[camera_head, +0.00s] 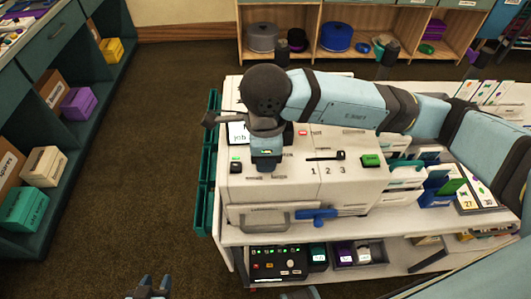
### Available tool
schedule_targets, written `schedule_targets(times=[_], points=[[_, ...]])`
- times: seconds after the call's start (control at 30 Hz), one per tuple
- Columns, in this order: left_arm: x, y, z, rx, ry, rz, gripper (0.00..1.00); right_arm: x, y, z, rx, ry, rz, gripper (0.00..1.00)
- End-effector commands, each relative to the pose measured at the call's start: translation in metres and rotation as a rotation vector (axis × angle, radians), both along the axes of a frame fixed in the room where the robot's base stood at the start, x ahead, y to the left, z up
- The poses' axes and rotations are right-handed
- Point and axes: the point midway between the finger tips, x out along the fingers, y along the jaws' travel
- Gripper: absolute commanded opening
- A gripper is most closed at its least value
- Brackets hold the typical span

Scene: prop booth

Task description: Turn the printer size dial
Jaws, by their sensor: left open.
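The white printer (235,190) stands on a white cart. A black bar-like control (325,157) lies on its top above the numbers 1, 2 and 3; I cannot tell whether it is the size dial. My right arm reaches across the printer from the right. My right gripper (266,165) points down at the left part of the printer top; its fingertips and what lies beneath them are hidden. My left gripper (150,288) shows at the bottom edge, its fingers apart and empty, away from the printer over the floor.
A green button (371,160) and a small screen (238,132) are on the printer. A blue-handled thing (315,214) is at its front. A black box (278,263) with lights sits on the shelf below. Shelves line the left and back. The carpet (130,190) at left is clear.

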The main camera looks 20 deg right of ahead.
Motion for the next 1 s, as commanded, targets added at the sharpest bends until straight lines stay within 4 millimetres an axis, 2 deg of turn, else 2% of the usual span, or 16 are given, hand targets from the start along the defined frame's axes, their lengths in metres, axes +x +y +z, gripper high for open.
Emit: schedule_targets(times=[0.1, 0.13, 0.2, 0.23, 0.5, 0.63, 0.77, 1.0], points=[[0.000, 0.000, -0.001, 0.000, 0.002, 0.000, 0.43, 0.000, 0.000, 0.001, 0.001, -0.001, -0.001, 0.08], [-0.001, 0.000, -0.001, 0.000, 0.003, 0.000, 0.43, 0.000, 0.000, 0.001, 0.001, -0.001, -0.001, 0.38], [-0.001, 0.000, -0.002, 0.000, 0.004, 0.000, 0.43, 0.000, 0.000, 0.001, 0.001, -0.001, 0.000, 0.54], [-0.001, 0.000, -0.002, 0.001, 0.005, 0.000, 0.43, 0.000, 0.000, 0.000, 0.001, -0.001, 0.000, 0.57], [-0.001, 0.000, -0.003, 0.001, 0.007, 0.000, 0.43, 0.000, 0.000, 0.001, 0.001, -0.001, 0.000, 0.57], [-0.001, 0.000, -0.004, 0.001, 0.007, 0.000, 0.43, 0.001, 0.000, 0.011, 0.002, -0.003, 0.000, 0.57], [-0.001, -0.001, -0.006, -0.001, 0.009, 0.001, 0.43, 0.001, 0.000, 0.035, 0.002, -0.006, 0.001, 0.57], [-0.001, -0.001, -0.007, -0.003, 0.009, 0.002, 0.43, 0.001, 0.000, 0.092, 0.002, -0.007, 0.002, 0.57]])
